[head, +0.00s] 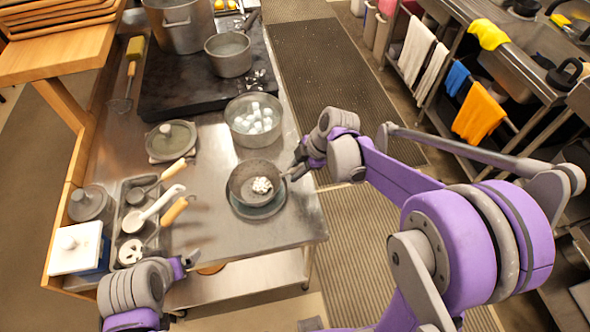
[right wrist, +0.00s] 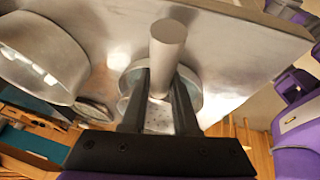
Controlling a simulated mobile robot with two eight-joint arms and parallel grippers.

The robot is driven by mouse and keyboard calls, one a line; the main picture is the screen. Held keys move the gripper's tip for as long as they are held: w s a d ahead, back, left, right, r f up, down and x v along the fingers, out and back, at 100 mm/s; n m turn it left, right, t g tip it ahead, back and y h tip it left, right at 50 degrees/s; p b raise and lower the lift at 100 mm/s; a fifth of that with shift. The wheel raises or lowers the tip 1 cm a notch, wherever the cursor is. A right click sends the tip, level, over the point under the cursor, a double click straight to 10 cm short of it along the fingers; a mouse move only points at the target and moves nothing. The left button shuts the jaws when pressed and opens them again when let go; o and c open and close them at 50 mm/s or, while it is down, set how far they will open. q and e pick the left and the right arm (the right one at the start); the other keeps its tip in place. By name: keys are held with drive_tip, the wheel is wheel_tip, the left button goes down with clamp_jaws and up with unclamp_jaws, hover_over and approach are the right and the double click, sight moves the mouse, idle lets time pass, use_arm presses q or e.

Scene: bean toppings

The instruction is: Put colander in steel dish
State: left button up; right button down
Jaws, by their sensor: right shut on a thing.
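The colander (head: 244,178), a dark grey bowl with a clump of small white pieces in it, is over a round grey steel dish (head: 258,212) near the table's front right. The dish's rim shows below and around it; whether they touch I cannot tell. My right gripper (head: 289,174) comes from the right and is shut on the colander's handle. In the right wrist view the fingers (right wrist: 160,100) flank a grey cylindrical handle (right wrist: 168,42), with the round dish's rim behind. My left gripper (head: 190,259) is at the table's front edge, its fingers too small to judge.
A steel pot with white lumps (head: 253,120) stands just behind the colander. A small saucepan (head: 229,55) and a tall pot (head: 182,25) stand on the dark stove. A tray of utensils (head: 128,240) and a lidded pan (head: 171,141) are left. Bare table lies between.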

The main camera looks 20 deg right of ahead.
drive_tip(key=shift+f, duration=0.1)
drive_tip(key=c, duration=0.7)
unclamp_jaws()
drive_tip(key=shift+r, duration=0.35)
drive_tip(key=v, duration=1.1)
drive_tip(key=shift+s+a+f+m+t+h+p, duration=0.2)
drive_tip(key=shift+s+f+m+t+h, duration=0.5)
drive_tip(key=shift+s+m, duration=2)
drive_tip(key=shift+s+a+f+m+t+h+p, duration=0.1)
drive_tip(key=shift+s+a+f+m+t+h, duration=0.4)
drive_tip(key=shift+s+m, duration=2.15)
drive_tip(key=shift+s+a+f+m+t+h+p, duration=0.15)
drive_tip(key=shift+s+f+m+t+h, duration=0.9)
drive_tip(key=shift+m, duration=2.5)
